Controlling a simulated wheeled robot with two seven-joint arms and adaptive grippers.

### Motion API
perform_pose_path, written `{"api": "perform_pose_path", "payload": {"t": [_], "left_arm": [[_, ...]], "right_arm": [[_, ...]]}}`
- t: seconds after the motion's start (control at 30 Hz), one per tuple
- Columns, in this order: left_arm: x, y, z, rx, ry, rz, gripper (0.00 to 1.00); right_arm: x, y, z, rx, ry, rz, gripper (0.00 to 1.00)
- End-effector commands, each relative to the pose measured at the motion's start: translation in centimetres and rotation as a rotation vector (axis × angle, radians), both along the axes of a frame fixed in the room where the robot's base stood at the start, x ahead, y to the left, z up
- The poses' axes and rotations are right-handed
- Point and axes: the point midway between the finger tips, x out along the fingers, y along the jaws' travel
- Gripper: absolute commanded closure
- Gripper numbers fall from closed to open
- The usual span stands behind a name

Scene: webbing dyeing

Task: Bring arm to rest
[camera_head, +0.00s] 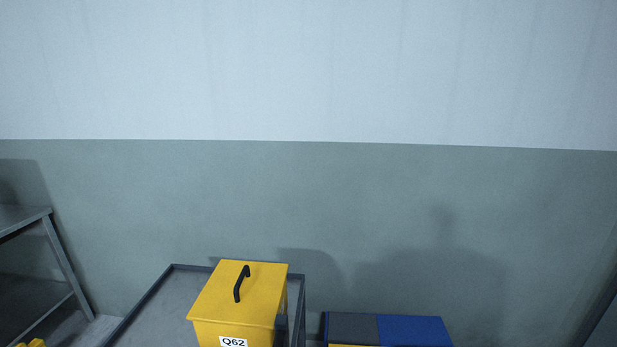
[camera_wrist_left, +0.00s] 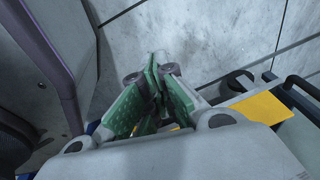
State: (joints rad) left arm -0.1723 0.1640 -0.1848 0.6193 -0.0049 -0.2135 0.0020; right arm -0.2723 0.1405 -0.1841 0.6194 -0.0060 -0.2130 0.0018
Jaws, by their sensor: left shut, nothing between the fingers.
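My left gripper (camera_wrist_left: 158,98) shows in the left wrist view with its green finger pads together and nothing between them. Grey floor lies beyond its fingertips. Neither gripper and neither arm shows in the head view. A yellow box (camera_head: 240,300) with a black handle on its lid and a label reading Q62 is at the bottom middle of the head view.
The yellow box stands on a grey cart (camera_head: 160,305) with a raised rim. A blue and dark grey lidded container (camera_head: 410,330) is to its right. A metal rack (camera_head: 60,262) stands at the far left. A plain wall (camera_head: 400,200) closes off the back.

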Motion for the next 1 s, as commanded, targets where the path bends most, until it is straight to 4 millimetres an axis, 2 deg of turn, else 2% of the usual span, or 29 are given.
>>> {"api": "perform_pose_path", "payload": {"t": [0.03, 0.1, 0.2, 0.3, 0.43, 1.0], "left_arm": [[-2.3, -0.7, -0.3, -0.008, 0.024, 0.004, 1.0], [-4.8, -1.4, -0.6, -0.015, 0.05, 0.005, 1.0], [-7.6, -1.8, -0.9, -0.021, 0.079, 0.006, 1.0], [-9.2, -1.8, -1.0, -0.02, 0.096, 0.005, 1.0], [-9.9, -1.8, -1.0, -0.02, 0.104, 0.005, 1.0], [-9.9, -1.8, -1.0, -0.019, 0.104, 0.004, 1.0]], "right_arm": [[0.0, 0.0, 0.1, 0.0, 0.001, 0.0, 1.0], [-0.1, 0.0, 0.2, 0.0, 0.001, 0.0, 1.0], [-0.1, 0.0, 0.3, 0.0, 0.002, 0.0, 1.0], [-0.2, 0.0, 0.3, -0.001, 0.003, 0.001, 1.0], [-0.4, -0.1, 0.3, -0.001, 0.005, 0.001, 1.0], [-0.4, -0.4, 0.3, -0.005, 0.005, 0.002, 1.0]]}}
